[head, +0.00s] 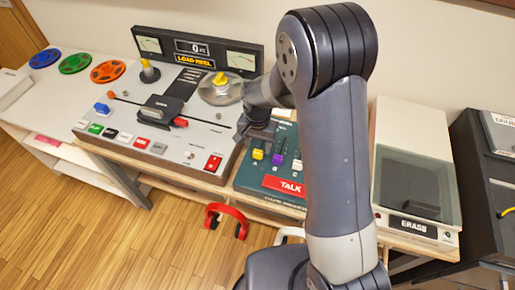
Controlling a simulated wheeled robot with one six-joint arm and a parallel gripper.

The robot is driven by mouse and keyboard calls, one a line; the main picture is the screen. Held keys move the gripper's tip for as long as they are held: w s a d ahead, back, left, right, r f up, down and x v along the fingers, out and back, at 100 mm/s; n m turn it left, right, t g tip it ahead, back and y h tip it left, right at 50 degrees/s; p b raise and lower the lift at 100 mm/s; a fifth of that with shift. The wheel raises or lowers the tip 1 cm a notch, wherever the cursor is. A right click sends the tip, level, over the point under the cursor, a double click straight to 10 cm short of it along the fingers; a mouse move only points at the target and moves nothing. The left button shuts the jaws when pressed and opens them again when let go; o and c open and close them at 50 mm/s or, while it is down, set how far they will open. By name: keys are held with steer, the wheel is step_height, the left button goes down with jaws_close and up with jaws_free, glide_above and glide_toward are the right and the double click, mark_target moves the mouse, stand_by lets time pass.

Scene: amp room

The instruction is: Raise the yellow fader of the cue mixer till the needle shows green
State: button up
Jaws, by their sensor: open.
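The cue mixer (246,182) is a dark teal panel on the bench, with yellow, purple and white faders in a row and a red TALK button. The yellow fader (258,154) is the leftmost, near the lower part of its slot. My gripper (257,136) points down over the mixer's back left, just behind the yellow fader. It is open; I see nothing held in it. Whether it touches the fader I cannot tell. My arm and gripper cover the mixer's back part, and I cannot see its needle.
A tape machine (130,120) with knobs, buttons and two meters stands left of the mixer. A clear-lidded ERASE box (418,185) stands to the right. Coloured reels (75,63) lie at the far left. Red headphones (226,220) hang below the bench's front edge.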

mark_target(258, 151)
steer(key=shift+f, duration=1.7)
steer(key=shift+c, duration=0.4)
jaws_close()
